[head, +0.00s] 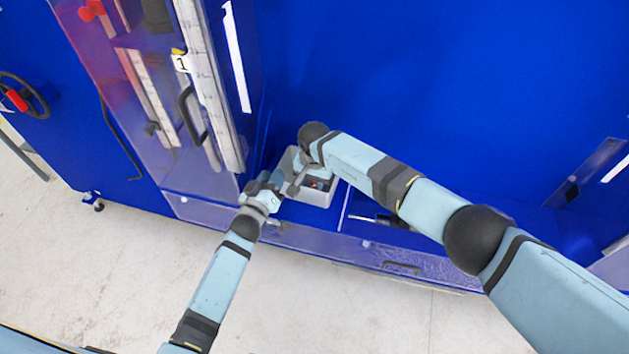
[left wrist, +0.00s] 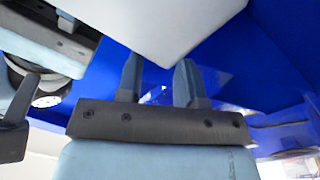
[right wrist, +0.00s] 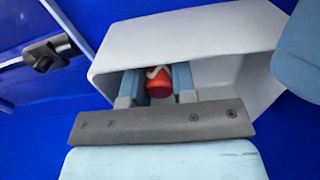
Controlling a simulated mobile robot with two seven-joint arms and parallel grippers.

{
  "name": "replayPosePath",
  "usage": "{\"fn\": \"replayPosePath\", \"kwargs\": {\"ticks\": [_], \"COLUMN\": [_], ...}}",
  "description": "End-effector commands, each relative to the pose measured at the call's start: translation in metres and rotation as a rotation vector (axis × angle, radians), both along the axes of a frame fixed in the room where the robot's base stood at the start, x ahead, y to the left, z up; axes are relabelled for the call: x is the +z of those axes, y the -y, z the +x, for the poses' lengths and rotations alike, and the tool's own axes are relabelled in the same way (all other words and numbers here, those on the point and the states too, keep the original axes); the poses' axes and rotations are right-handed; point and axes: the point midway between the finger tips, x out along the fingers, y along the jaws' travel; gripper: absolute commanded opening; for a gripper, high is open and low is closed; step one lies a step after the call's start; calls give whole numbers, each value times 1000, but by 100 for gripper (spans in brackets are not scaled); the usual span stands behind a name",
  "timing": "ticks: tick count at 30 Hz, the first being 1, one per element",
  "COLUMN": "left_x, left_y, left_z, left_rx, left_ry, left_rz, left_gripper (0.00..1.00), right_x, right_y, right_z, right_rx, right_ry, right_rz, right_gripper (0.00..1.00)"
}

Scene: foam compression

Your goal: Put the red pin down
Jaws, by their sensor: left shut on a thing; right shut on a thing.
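The red pin (right wrist: 159,86) shows in the right wrist view between the fingers of my right gripper (right wrist: 157,84), which is shut on it inside the grey bin (right wrist: 190,35). Whether the pin touches the bin floor is hard to tell. In the head view the bin (head: 318,198) stands on the blue ledge, partly covered by my right gripper (head: 299,183). My left gripper (left wrist: 158,78) is at the bin's left side in the head view (head: 272,182). The bin's corner (left wrist: 160,58) lies at its fingertips, and it appears shut on the bin; the contact is partly hidden.
A tool with a black handle (right wrist: 45,60) lies beside the bin. A clear panel (head: 400,262) runs along the ledge's front. A blue wall (head: 420,80) rises behind.

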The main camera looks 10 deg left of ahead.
Motion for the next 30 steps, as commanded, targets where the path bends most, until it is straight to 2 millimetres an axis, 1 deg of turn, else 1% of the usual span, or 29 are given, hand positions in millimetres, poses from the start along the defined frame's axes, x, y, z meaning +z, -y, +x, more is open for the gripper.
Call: {"fn": "replayPosePath", "kwargs": {"ticks": [1,5,11,12,14,15,22,25,28,30], "left_x": [-13,-13,-13,-13,-13,-13,-13,-13,-13,-13], "left_y": [1,1,1,1,1,0,0,0,0,0], "left_z": [-5,-5,-5,-5,-5,-5,-5,-5,-5,-5], "left_rx": [1,1,1,1,1,1,1,1,1,1], "left_ry": [-25,-25,-25,-25,-25,-25,-25,-25,-25,-25], "left_rz": [4,4,4,4,4,4,4,4,4,4], "left_gripper": [4,4,4,4,4,4,4,4,4,4], "right_x": [-1,-1,-6,-6,-6,-6,-6,-1,12,26], "right_y": [0,0,0,0,0,0,0,0,1,1], "right_z": [0,0,0,0,0,0,0,0,2,2], "right_rx": [0,0,0,0,0,0,0,0,1,2], "right_ry": [1,0,0,0,0,0,0,0,4,5], "right_rz": [0,0,1,1,1,1,1,1,2,1], "right_gripper": [0,0,0,34,48,51,51,51,51,51]}}
